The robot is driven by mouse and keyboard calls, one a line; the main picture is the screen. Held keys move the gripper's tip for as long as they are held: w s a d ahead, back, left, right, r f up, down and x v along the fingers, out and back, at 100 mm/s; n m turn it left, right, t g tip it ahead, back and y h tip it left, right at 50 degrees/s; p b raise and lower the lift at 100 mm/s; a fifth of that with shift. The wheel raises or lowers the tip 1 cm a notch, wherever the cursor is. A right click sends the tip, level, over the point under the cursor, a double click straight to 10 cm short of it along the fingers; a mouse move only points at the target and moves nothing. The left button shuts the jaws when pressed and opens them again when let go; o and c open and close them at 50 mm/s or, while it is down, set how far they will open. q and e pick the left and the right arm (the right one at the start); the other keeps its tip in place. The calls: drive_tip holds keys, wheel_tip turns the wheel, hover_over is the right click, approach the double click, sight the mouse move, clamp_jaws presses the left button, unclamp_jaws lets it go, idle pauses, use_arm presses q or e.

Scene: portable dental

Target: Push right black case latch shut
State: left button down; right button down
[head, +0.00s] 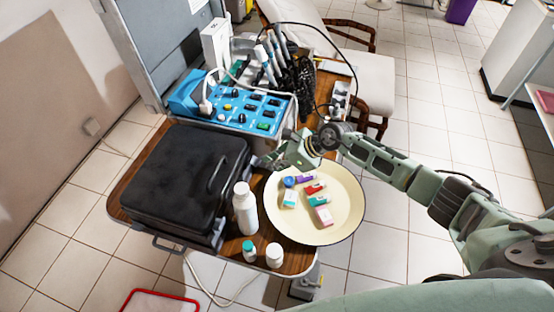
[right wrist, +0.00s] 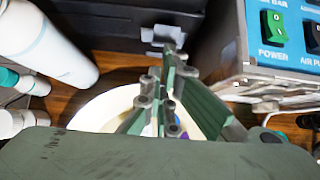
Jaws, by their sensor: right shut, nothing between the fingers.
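The black case (head: 190,175) lies with its lid down on the left of the wooden cart top. In the right wrist view, a grey latch (right wrist: 160,35) sits on the case's dark side (right wrist: 115,20). I cannot tell whether the latch is fully closed. My right gripper (head: 268,162) is beside the case's right side, between the case and the plate. In the right wrist view its fingers (right wrist: 168,62) are shut and empty, pointing at the latch. The tips appear just short of it; contact is unclear. My left gripper is not in view.
A blue dental unit (head: 235,108) stands right behind the case. A cream plate (head: 335,228) with small boxes lies below my right arm. A tall white bottle (head: 244,210) and two small bottles (head: 274,256) stand near the case's front right corner.

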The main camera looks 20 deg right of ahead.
drive_tip(key=shift+w+a+r, duration=0.15)
drive_tip(key=shift+a+r, duration=0.05)
drive_tip(key=shift+r, duration=0.2)
drive_tip(key=shift+w+a+r, duration=0.15)
drive_tip(key=shift+a+r, duration=0.05)
drive_tip(key=shift+r, duration=0.3)
idle(0.8)
drive_tip(key=shift+r+p, duration=0.45)
drive_tip(key=shift+r, duration=0.25)
